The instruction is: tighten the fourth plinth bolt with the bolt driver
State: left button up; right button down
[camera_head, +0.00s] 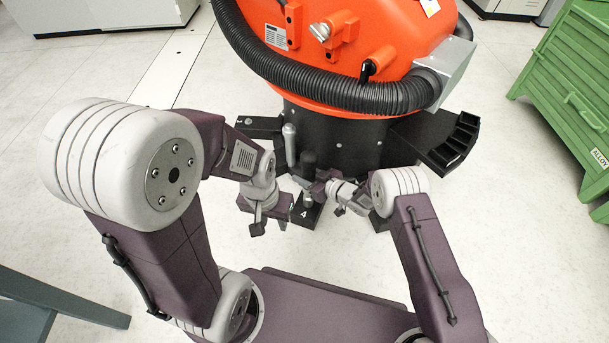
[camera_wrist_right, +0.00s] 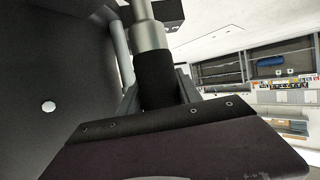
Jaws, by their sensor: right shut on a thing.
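The bolt driver (camera_head: 308,161) stands about upright at the front of the black plinth (camera_head: 335,140), its dark top above my right gripper (camera_head: 318,187). In the right wrist view my right gripper (camera_wrist_right: 158,100) is shut on the black grip of the driver (camera_wrist_right: 155,75), with a grey metal collar beyond it. Below the driver in the head view is a black plinth foot marked 4 (camera_head: 304,214). A small metal part shows over that foot; I cannot tell whether driver and bolt touch. My left gripper (camera_head: 257,228) is lower left of the foot, its jaws too small to judge.
The orange machine (camera_head: 350,50) with its black hose (camera_head: 310,88) rises above the plinth. A grey rod (camera_head: 289,143) stands close left of the driver. A black slotted rack (camera_head: 458,143) juts out right. Green drawers (camera_head: 565,85) stand far right. The floor at lower right is clear.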

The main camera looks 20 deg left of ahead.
jog(key=shift+f, duration=0.35)
dwell(0.9)
jog(key=shift+s+f+b, duration=0.1)
jog(key=shift+f+b, duration=0.2)
dwell(0.9)
jog(key=shift+r, duration=0.1)
jog(key=shift+r+p, duration=2.65)
jog(key=shift+r, duration=0.5)
